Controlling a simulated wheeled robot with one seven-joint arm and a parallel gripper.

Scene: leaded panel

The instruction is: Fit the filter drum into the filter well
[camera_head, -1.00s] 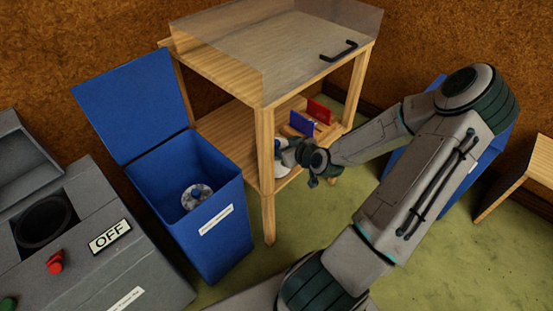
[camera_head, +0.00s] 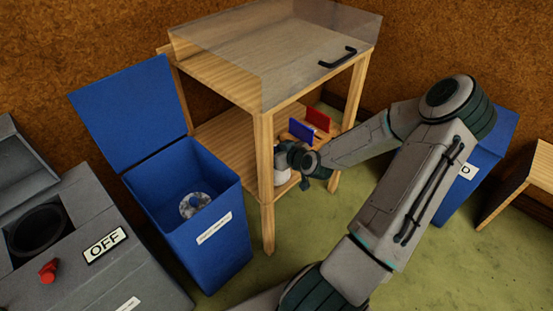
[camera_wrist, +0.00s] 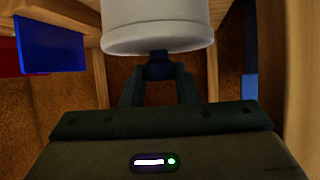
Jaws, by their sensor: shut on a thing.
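A white drum (camera_wrist: 157,22) with a dark knob (camera_wrist: 158,66) fills the top middle of the wrist view. My gripper (camera_wrist: 158,72) is shut on that knob. In the head view the drum (camera_head: 282,177) is partly hidden behind my gripper (camera_head: 287,156), at the lower shelf of the wooden stand, by its front leg. I cannot tell whether it touches the shelf. A dark round opening (camera_head: 38,232), which looks like the filter well, is in the grey machine at the left. It looks empty, and my gripper is far to its right.
An open blue bin (camera_head: 215,250) holding a greyish drum (camera_head: 195,201) stands between the machine and the wooden stand (camera_head: 264,190). Blue (camera_head: 302,131) and red (camera_head: 318,119) panels stand on the shelf. The machine has an OFF sign (camera_head: 105,245) and red knob (camera_head: 48,271).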

